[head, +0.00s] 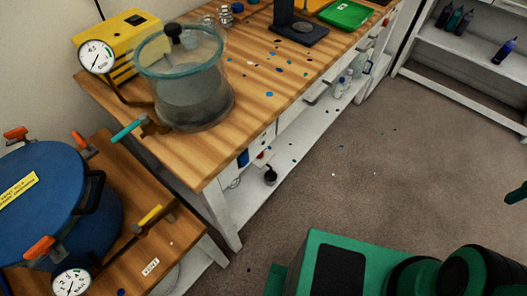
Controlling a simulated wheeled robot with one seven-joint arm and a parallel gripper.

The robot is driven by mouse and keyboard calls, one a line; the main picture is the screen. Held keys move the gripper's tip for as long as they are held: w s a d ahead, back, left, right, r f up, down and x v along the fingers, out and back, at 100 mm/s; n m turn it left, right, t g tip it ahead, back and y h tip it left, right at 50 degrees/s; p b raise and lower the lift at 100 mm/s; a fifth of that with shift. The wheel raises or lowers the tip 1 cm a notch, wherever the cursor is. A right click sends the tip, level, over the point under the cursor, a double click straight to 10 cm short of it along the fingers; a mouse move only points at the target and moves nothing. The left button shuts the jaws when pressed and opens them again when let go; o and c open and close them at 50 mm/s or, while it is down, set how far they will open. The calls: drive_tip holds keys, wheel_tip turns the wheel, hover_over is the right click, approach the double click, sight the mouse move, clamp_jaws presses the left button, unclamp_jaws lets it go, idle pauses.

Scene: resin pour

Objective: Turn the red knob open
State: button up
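A blue pressure pot (55,195) stands on the low wooden bench at the left. Orange-red clamp handles sit around its lid, one at the back left (16,134), one at the back right (81,140) and one at the front (39,247). I cannot tell whether any of these is the red knob. A valve with a yellow handle (150,215) sits on a pipe right of the pot. A valve with a teal handle (127,131) is beside the clear vacuum chamber (190,85). My gripper is not in view.
A pressure gauge (72,283) is in front of the pot. A grey shelf (470,70) with bottles is at the far right. The floor (335,175) between is mostly clear.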

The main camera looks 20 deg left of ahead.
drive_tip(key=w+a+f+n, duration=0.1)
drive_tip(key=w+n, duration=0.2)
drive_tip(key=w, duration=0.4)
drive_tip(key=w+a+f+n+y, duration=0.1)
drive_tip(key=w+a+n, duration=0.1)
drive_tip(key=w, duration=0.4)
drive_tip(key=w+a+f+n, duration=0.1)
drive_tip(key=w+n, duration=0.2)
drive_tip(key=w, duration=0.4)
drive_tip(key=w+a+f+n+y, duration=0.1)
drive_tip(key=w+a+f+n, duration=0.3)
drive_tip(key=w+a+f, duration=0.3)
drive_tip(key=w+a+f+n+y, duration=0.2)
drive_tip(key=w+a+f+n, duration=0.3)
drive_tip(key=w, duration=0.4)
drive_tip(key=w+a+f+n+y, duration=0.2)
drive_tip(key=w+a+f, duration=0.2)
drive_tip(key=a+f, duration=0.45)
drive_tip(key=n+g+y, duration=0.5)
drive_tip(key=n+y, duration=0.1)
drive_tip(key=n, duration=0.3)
approach(264, 154)
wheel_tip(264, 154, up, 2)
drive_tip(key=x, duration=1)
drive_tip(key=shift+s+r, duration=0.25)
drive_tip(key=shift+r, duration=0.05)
